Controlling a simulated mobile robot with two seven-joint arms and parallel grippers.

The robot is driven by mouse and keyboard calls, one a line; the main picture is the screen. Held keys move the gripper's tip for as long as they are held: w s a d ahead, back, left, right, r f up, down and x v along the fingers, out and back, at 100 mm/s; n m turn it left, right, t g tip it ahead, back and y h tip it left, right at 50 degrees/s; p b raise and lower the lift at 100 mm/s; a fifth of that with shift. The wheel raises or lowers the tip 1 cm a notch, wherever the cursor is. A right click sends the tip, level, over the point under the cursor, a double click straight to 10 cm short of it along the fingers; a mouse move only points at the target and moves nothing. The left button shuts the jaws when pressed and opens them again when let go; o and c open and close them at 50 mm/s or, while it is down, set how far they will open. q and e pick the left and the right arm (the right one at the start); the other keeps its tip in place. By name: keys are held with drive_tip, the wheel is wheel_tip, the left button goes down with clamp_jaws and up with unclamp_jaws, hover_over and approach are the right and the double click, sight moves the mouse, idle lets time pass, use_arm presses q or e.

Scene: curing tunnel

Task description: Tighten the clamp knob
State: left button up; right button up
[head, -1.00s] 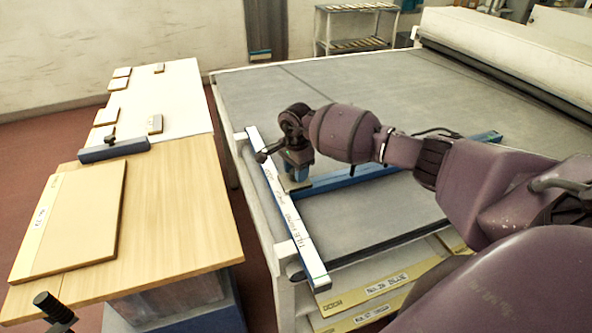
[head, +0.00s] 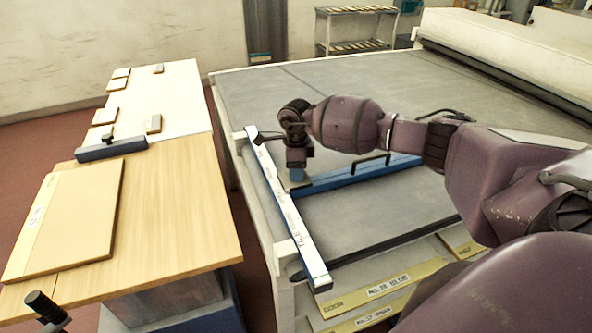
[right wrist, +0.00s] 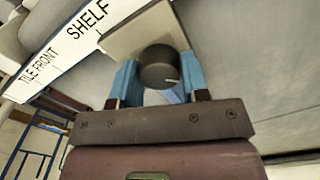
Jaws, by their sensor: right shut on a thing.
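My left gripper is not in view.
The wide grey bed (head: 380,85) spreads behind and right of my right arm. A wooden table (head: 175,200) on the left holds a board (head: 75,220), a dark blue bar (head: 112,150) and several small tiles. A gap separates table and bed. A black-handled object (head: 45,306) shows bottom left.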

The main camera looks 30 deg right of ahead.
drive_tip(key=m, duration=0.4)
drive_tip(key=shift+r+m, duration=0.1)
drive_tip(key=shift+m, duration=0.3)
drive_tip(key=m, duration=0.4)
drive_tip(key=shift+p, duration=0.3)
drive_tip(key=shift+m+p, duration=0.3)
drive_tip(key=shift+m, duration=1.8)
drive_tip(key=shift+w, duration=0.1)
drive_tip(key=o, duration=0.9)
drive_tip(key=shift+o, duration=0.2)
wheel_tip(320, 180, up, 11)
drive_tip(key=b, duration=0.1)
